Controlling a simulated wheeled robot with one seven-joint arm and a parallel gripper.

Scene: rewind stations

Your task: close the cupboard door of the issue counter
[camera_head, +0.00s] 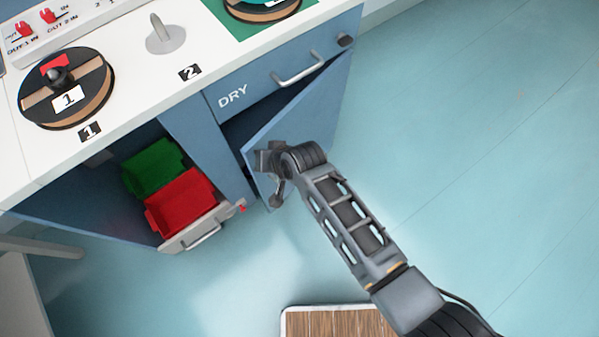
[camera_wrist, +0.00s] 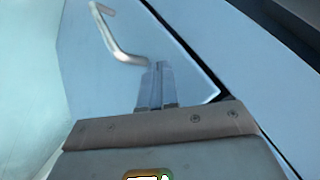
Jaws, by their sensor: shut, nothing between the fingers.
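The blue cupboard door (camera_head: 305,120) under the drawer marked DRY stands partly open. Its right side is at the cabinet's right end, and its left edge swings out from the front, leaving a dark gap. My gripper (camera_head: 268,160) is shut and empty at the door's free left edge, on its outer side. In the wrist view the shut fingertips (camera_wrist: 157,82) lie over the door panel (camera_wrist: 160,45), near a corner and beside its bar handle (camera_wrist: 118,35). I cannot tell whether they touch the panel. My gripper and wrist hide part of the door in the head view.
The drawer with a bar handle (camera_head: 300,70) above the door is shut. To the left, an open bay holds a green bin (camera_head: 153,166) and a red bin (camera_head: 180,202) on a pulled-out tray. A wooden-topped thing (camera_head: 335,322) stands below. Floor on the right is clear.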

